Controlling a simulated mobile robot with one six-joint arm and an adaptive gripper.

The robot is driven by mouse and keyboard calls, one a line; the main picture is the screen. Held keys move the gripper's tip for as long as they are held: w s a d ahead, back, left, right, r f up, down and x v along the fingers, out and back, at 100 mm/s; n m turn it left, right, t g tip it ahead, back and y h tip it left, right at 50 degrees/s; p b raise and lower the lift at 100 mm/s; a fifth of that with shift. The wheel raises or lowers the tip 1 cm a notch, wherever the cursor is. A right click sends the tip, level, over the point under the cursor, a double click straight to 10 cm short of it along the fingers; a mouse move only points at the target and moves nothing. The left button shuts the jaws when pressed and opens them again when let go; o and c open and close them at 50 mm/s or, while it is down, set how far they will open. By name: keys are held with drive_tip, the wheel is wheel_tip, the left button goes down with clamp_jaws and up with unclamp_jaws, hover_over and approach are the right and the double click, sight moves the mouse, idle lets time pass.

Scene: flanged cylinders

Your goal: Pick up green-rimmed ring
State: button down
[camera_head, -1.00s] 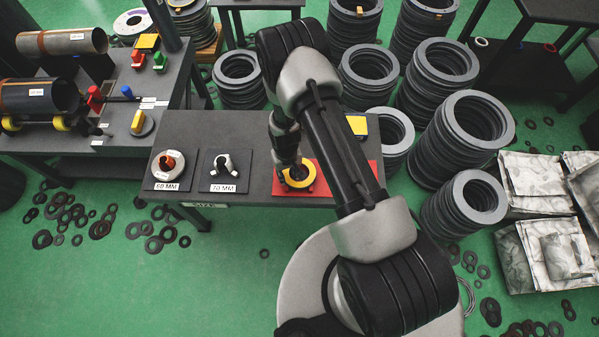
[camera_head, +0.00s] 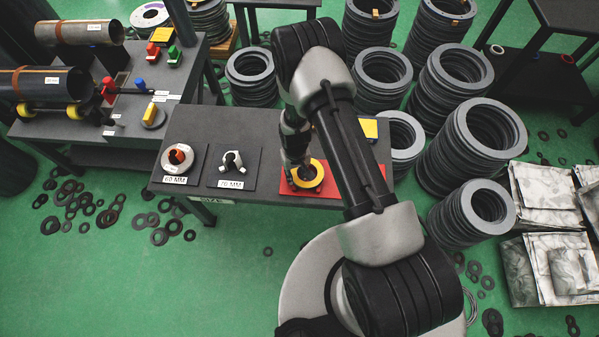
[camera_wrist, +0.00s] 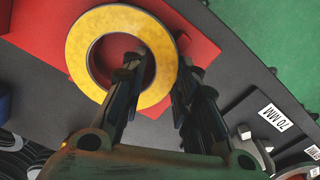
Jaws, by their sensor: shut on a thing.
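A thick ring with a yellow face (camera_head: 307,173) is at the red mat (camera_head: 350,181) on the table in the head view. My gripper (camera_wrist: 158,75) is shut on this ring's wall, one finger inside the hole and the other outside. The gripper (camera_head: 298,166) is partly hidden by my arm in the head view. I cannot tell whether the ring touches the mat.
Left of the mat stand two plates, marked 60 MM (camera_head: 180,160) and 70 MM (camera_head: 232,165). A yellow block (camera_head: 369,128) is at the table's right. Stacks of grey rings (camera_head: 470,145) crowd behind and right. A side table (camera_head: 190,85) with pipes stands left.

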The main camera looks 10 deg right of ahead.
wheel_tip(320, 180, up, 20)
drive_tip(key=p, duration=0.5)
